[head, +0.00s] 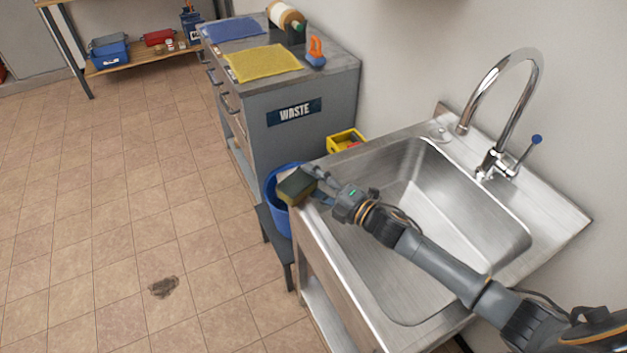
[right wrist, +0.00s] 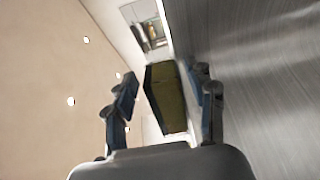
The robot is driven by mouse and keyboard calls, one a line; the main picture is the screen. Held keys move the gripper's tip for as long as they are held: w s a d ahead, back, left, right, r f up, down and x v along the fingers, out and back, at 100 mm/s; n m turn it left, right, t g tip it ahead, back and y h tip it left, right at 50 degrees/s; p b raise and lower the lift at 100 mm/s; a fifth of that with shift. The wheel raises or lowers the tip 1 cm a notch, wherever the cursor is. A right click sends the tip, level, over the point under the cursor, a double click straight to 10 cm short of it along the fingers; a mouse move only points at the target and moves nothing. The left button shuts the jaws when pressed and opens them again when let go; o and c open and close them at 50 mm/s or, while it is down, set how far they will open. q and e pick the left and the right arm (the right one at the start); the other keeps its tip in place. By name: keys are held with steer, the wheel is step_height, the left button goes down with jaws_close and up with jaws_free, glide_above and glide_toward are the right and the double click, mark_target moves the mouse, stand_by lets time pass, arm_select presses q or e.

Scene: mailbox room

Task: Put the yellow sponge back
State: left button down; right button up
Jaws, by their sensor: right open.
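The yellow sponge (head: 296,187), with a dark green face, is at the sink's left front corner, in front of the blue bucket in the head view. My right gripper (head: 315,187) is open at its right end, one finger to each side. In the right wrist view, the sponge (right wrist: 167,98) shows between the open fingers of my right gripper (right wrist: 165,88), with gaps at both sides. I cannot tell what the sponge rests on. My left gripper is not in view.
The steel sink (head: 415,190) with its tall faucet (head: 500,90) lies under my right arm. A blue bucket (head: 283,222) stands beside the sink's left edge. A yellow bin (head: 345,139) is behind it. The grey waste cabinet (head: 300,130) stands further back. The tiled floor at left is clear but for a dark stain (head: 163,287).

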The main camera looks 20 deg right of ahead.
steer(key=shift+r, duration=0.25)
steer(key=p+v, duration=0.1)
steer(key=v, duration=0.6)
steer(key=shift+s+p, duration=0.25)
steer(key=shift+p, duration=0.1)
steer(key=shift+d+f, duration=0.1)
steer(key=shift+f, duration=0.05)
